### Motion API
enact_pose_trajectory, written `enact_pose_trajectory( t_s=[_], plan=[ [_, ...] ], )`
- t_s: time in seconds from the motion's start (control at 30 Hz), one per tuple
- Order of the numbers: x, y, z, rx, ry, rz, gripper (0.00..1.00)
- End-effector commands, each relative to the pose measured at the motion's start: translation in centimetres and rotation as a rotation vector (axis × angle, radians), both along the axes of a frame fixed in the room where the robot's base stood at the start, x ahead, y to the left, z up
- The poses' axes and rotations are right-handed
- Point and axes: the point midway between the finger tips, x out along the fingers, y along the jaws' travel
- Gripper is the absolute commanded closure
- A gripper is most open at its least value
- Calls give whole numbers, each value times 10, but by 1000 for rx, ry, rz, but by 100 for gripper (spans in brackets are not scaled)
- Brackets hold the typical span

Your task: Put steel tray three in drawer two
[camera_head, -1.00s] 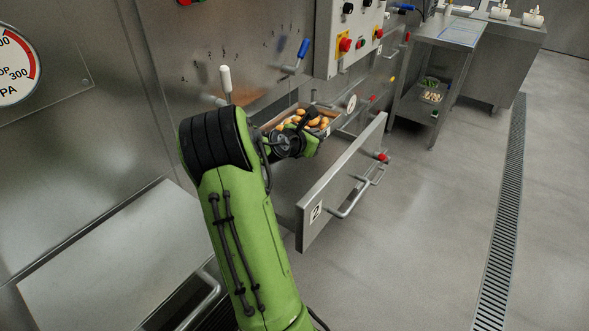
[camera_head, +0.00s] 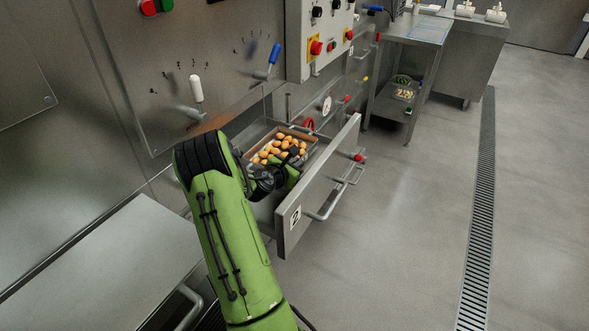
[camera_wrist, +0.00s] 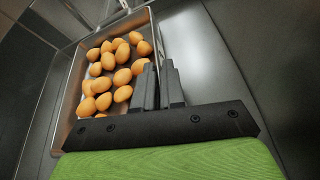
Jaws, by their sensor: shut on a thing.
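A steel tray (camera_head: 256,141) full of orange-brown egg-shaped pieces (camera_head: 281,149) is inside the open drawer two (camera_head: 318,187), whose front carries the label "2". My gripper (camera_head: 290,166) reaches down into the drawer at the tray's near side. In the wrist view, my gripper (camera_wrist: 160,88) has its dark fingers close together at the right wall of the tray (camera_wrist: 68,97), shut on that edge. The pieces (camera_wrist: 117,70) lie to the left of the fingers. Whether the tray rests fully on the drawer floor cannot be told.
A control panel (camera_head: 322,38) and two levers, one white (camera_head: 196,89) and one blue (camera_head: 274,54), stand above the drawer. A steel counter (camera_head: 105,262) is at lower left. A shelf table (camera_head: 411,60) stands behind. The floor at right is clear.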

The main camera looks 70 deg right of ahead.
Motion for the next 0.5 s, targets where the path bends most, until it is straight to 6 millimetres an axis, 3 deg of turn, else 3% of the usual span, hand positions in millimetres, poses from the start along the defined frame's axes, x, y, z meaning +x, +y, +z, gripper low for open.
enact_pose_trajectory(
  t_s=[0.3,0.33,0.5],
  plan=[
    [0,-1,-3,-5,-2,0,100],
    [0,0,-4,-1,-1,0,89],
    [0,0,-3,-1,-1,0,65]
  ],
)
